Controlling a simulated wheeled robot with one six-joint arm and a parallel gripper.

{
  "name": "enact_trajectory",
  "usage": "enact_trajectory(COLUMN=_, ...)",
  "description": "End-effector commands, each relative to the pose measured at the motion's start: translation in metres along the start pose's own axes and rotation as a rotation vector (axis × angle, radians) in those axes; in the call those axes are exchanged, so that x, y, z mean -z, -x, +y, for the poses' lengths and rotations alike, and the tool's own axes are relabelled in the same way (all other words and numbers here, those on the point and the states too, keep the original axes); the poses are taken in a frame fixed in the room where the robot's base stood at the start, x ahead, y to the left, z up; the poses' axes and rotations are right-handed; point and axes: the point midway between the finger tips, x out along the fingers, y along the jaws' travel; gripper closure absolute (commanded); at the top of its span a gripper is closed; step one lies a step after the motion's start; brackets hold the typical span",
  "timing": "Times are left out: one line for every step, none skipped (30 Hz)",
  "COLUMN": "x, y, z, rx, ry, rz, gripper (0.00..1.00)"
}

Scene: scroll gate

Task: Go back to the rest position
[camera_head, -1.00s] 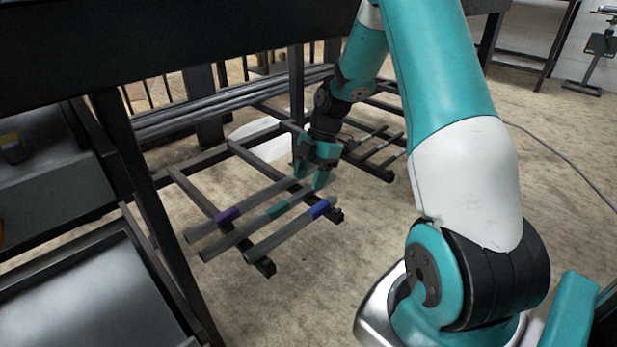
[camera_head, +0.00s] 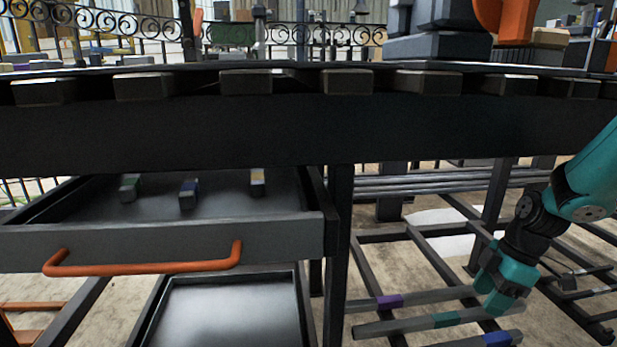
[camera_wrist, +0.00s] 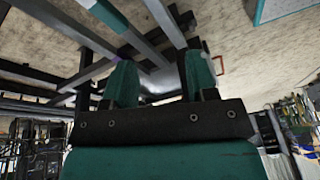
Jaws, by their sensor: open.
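My gripper (camera_head: 493,291) is at the lower right of the head view, over the rack under the table. Its teal fingers point down close to the bars, and I cannot tell from this view whether they touch one. In the wrist view my gripper (camera_wrist: 155,82) shows two teal fingers spread apart with nothing held between them. Below and beside it lie a bar with a purple band (camera_head: 389,301), a bar with a green band (camera_head: 446,320) and a bar with a blue band (camera_head: 497,338).
A dark workbench edge (camera_head: 250,130) spans above. A table leg (camera_head: 339,240) stands between the drawer and the rack.

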Motion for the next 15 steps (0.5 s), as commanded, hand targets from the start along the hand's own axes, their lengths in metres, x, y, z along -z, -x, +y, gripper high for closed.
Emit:
enact_trajectory(x=0.016, y=0.006, z=-0.011, rx=-0.024, ry=-0.101, rz=-0.027, gripper=0.48)
enact_trajectory(x=0.023, y=0.009, z=-0.017, rx=-0.042, ry=-0.178, rz=-0.043, gripper=0.48)
enact_trajectory(x=0.032, y=0.013, z=-0.026, rx=-0.068, ry=-0.280, rz=-0.060, gripper=0.48)
enact_trajectory(x=0.039, y=0.016, z=-0.033, rx=-0.090, ry=-0.355, rz=-0.070, gripper=0.48)
enact_trajectory(x=0.044, y=0.018, z=-0.040, rx=-0.113, ry=-0.430, rz=-0.078, gripper=0.48)
enact_trajectory(x=0.051, y=0.021, z=-0.050, rx=-0.143, ry=-0.528, rz=-0.086, gripper=0.48)
enact_trajectory(x=0.055, y=0.023, z=-0.057, rx=-0.167, ry=-0.597, rz=-0.087, gripper=0.48)
enact_trajectory(x=0.059, y=0.026, z=-0.064, rx=-0.191, ry=-0.665, rz=-0.088, gripper=0.48)
enact_trajectory(x=0.063, y=0.028, z=-0.072, rx=-0.223, ry=-0.749, rz=-0.085, gripper=0.48)
enact_trajectory(x=0.066, y=0.030, z=-0.079, rx=-0.245, ry=-0.811, rz=-0.080, gripper=0.48)
enact_trajectory(x=0.068, y=0.032, z=-0.085, rx=-0.268, ry=-0.869, rz=-0.074, gripper=0.48)
enact_trajectory(x=0.070, y=0.034, z=-0.093, rx=-0.296, ry=-0.943, rz=-0.064, gripper=0.48)
enact_trajectory(x=0.072, y=0.035, z=-0.099, rx=-0.318, ry=-0.996, rz=-0.053, gripper=0.48)
enact_trajectory(x=0.073, y=0.037, z=-0.104, rx=-0.338, ry=-1.049, rz=-0.042, gripper=0.48)
enact_trajectory(x=0.075, y=0.039, z=-0.112, rx=-0.365, ry=-1.115, rz=-0.024, gripper=0.48)
